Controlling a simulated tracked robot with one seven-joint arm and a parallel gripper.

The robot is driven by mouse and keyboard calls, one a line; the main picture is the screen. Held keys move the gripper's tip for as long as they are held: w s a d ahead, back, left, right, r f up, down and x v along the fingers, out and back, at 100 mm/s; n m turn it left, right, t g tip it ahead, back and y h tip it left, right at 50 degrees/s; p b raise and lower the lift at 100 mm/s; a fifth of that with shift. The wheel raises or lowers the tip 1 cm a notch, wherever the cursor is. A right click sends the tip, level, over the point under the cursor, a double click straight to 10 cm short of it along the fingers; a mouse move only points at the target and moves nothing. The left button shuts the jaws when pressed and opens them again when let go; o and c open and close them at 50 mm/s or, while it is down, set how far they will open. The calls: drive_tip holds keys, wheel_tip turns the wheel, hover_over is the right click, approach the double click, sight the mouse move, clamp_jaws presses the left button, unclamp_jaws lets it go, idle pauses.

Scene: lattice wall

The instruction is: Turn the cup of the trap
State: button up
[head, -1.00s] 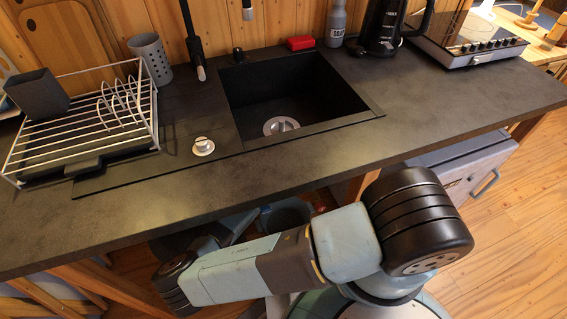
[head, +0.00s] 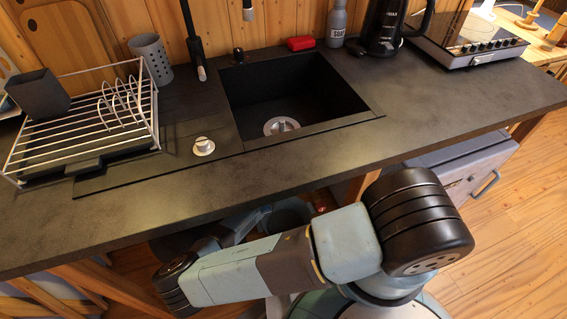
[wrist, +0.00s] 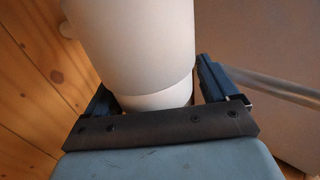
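The cup of the trap (wrist: 150,95) looks to be the white, smooth, rounded body in the wrist view, wide above with a narrower part below, just beyond my gripper's palm. My gripper (wrist: 157,92) has one dark blue finger on each side of the narrower white part. The left finger is close to it, and a small gap shows at the right finger. The fingers stand wide apart; I cannot tell if either touches. In the head view my gripper and the trap are hidden below the counter.
The dark counter (head: 300,165) overhangs my arm, with the sink (head: 285,90) set into it. In the wrist view a wooden wall (wrist: 30,90) is on the left and a grey pipe-like bar (wrist: 275,88) on the right. A dark bucket-like thing (head: 288,214) stands under the counter.

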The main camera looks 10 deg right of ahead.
drive_tip(key=shift+s+a, duration=0.35)
drive_tip(key=v, duration=0.6)
drive_tip(key=shift+s, duration=0.3)
